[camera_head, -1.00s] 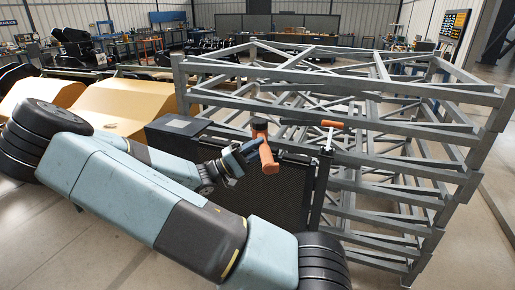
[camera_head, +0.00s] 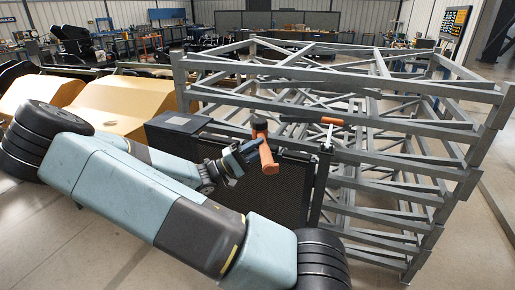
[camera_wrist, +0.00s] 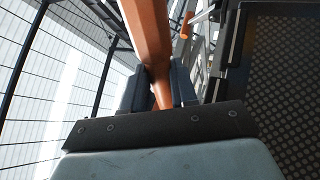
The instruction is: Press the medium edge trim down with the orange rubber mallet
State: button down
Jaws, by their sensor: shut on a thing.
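The orange rubber mallet (camera_head: 268,158) is held upright or slightly tilted in front of the black mesh panel. Its orange-brown upper end (camera_head: 260,124) reaches above the panel's top edge. My gripper (camera_head: 236,160) is shut on the mallet from the left. In the wrist view, the fingers (camera_wrist: 158,88) close on both sides of the narrow orange shaft (camera_wrist: 151,45), which widens away from them. A thin dark strip (camera_head: 300,119) lies near the grey frame behind the mallet. I cannot tell whether it is the medium edge trim.
The black mesh panel (camera_head: 285,190) stands just behind my gripper, with a dark box (camera_head: 177,130) at its left. A large grey tube frame (camera_head: 410,160) fills the right. Tan covers (camera_head: 120,103) are at left.

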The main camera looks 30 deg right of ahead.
jog(key=shift+f, duration=0.55)
dwell(1.3)
notch_tip(320, 180, up, 2)
jog(key=shift+r, duration=0.1)
dwell(0.3)
